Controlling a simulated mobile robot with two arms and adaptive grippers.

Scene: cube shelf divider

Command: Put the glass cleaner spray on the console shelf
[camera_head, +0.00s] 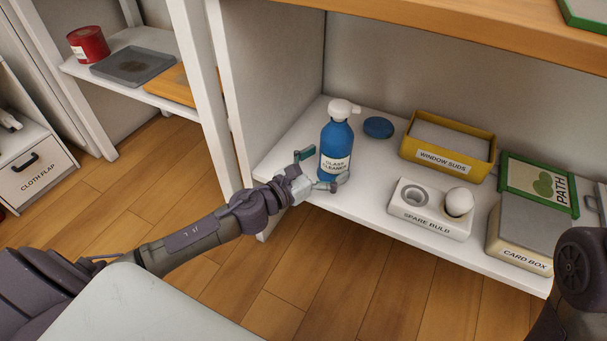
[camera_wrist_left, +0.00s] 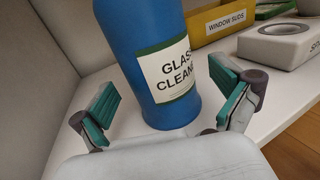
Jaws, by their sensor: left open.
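The glass cleaner spray (camera_head: 337,140) is a blue bottle with a white spray head and a label. It stands upright on the white shelf (camera_head: 366,203), near its left front edge. My left gripper (camera_head: 318,170) is open, with one finger on either side of the bottle's lower part. In the left wrist view the bottle (camera_wrist_left: 150,45) stands between the two green-padded fingers (camera_wrist_left: 165,110), with a gap visible at the left finger. Part of my right arm shows at the lower right of the head view; its gripper is not in view.
On the same shelf are a blue round object (camera_head: 379,127), a yellow window suds box (camera_head: 448,150), a white spare bulb holder (camera_head: 428,209), a card box (camera_head: 522,236) and a green path sign (camera_head: 537,186). A wooden top (camera_head: 470,35) overhangs the shelf. Another shelf (camera_head: 140,42) stands left.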

